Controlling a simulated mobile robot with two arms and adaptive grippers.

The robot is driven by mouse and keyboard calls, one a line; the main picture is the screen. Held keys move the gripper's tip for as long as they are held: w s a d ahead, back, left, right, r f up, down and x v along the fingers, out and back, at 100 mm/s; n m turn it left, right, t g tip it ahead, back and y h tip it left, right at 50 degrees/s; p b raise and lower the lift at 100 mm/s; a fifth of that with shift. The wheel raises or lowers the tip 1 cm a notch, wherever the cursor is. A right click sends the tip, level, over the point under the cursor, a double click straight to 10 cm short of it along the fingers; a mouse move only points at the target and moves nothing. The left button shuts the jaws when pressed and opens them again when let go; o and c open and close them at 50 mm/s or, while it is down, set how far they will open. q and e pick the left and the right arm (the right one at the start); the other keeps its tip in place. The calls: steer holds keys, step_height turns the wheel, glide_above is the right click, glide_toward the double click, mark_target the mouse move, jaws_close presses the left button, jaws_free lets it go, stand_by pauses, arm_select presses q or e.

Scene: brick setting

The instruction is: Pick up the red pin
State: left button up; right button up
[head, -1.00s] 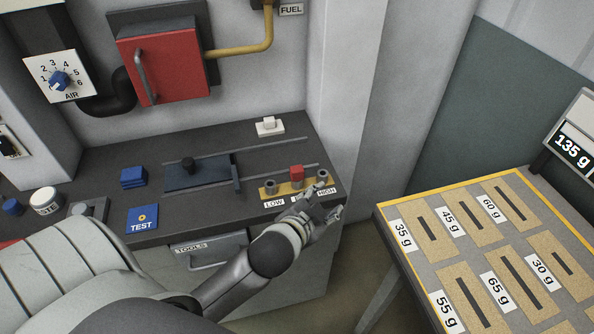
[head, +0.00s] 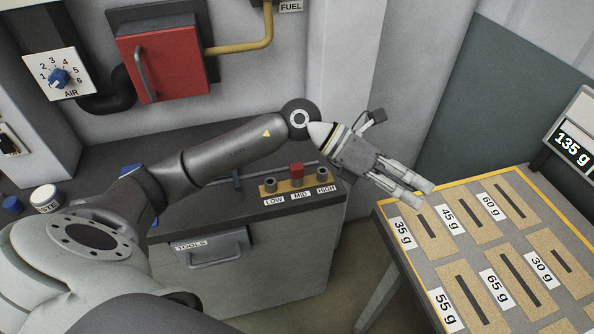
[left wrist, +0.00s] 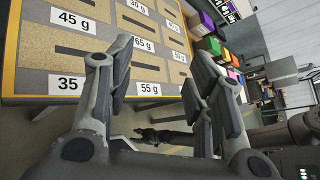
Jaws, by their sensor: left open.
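The red pin (head: 297,169) stands upright in the middle socket of a brass strip (head: 284,187), above the label MID, at the front right of the dark counter. The sockets at LOW (head: 270,184) and HIGH (head: 322,174) look empty. My left gripper (head: 425,196) is open and empty, to the right of the pin and apart from it. In the left wrist view, the spread fingers (left wrist: 160,70) face this board, and the pin is not in sight.
The slotted board (head: 420,275) with gram labels lies at the right, beside a 135 g display (head: 573,145). A TOOLS drawer (head: 212,250) is below the counter. A red box (head: 165,65) hangs on the wall. A gap separates counter and board.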

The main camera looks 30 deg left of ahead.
arm_select(q)
steer(key=w+a+f+m+y, duration=0.15)
steer(key=a+f+y, duration=0.35)
steer(key=a, duration=0.5)
steer(key=n+g+y, duration=0.1)
steer(key=g+y, duration=0.1)
steer(key=y, duration=0.6)
glide_toward(297, 166)
steer(key=shift+s+d+f, duration=0.1)
steer(key=shift+s+f, duration=0.15)
steer(key=shift+s, duration=0.3)
steer(key=f, duration=0.3)
steer(key=f+p, duration=0.1)
steer(key=shift+w+f, duration=0.25)
steer(key=shift+f, duration=0.05)
steer(key=f+p, duration=0.1)
steer(key=f, duration=0.1)
steer(key=w+f+p, duration=0.1)
steer(key=f, duration=0.2)
steer(key=shift+f, duration=0.2)
steer(key=shift+w+d+f, duration=0.1)
steer(key=shift+f, duration=0.1)
jaws_close()
